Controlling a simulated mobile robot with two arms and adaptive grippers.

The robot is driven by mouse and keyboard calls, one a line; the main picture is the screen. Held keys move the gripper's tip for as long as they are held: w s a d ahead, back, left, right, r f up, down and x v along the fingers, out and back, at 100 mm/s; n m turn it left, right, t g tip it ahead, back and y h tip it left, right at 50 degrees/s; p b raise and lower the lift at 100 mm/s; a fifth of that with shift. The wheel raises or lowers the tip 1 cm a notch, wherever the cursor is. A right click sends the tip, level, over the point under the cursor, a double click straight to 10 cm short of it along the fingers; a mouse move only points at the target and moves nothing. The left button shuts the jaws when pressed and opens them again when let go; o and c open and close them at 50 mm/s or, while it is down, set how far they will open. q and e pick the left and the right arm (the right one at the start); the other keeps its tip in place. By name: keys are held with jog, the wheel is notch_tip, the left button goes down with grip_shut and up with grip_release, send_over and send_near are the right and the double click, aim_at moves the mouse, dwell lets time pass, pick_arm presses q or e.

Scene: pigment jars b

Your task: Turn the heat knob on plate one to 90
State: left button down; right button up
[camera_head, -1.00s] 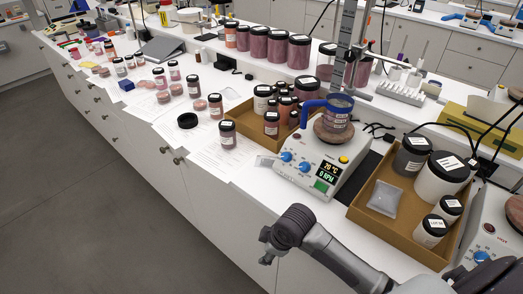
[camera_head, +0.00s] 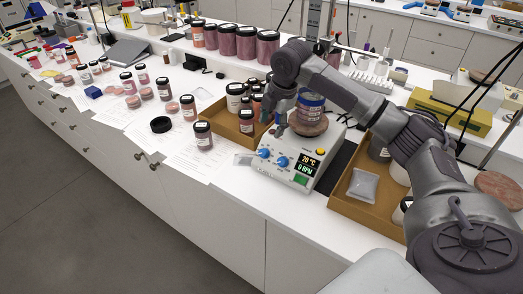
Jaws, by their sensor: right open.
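A white hot plate (camera_head: 262,168) stands on the bench with two blue knobs on its sloped front, a left knob (camera_head: 265,153) and a right knob (camera_head: 282,162). Its display (camera_head: 308,164) reads 20 °C and 0 RPM. Its label is too small to read, so I cannot tell its number. My right gripper (camera_head: 279,131) is open, pointing down just above and behind the knobs, and seems apart from them. A glass vessel with a blue band (camera_head: 311,104) sits on the plate's round top (camera_head: 308,124), partly behind my arm. My left gripper is not in view.
A cardboard tray (camera_head: 217,118) with several jars stands left of the plate. Another tray (camera_head: 345,200) on the right holds a clear packet (camera_head: 362,185) and jars partly hidden by my arm. A yellow box (camera_head: 448,117) lies behind.

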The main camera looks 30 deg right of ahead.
aim_at(263, 152)
jog(key=p+x, duration=0.3)
jog(key=x, duration=1)
jog(key=shift+w+f, duration=0.1)
jog(key=shift+f, duration=0.2)
grip_shut()
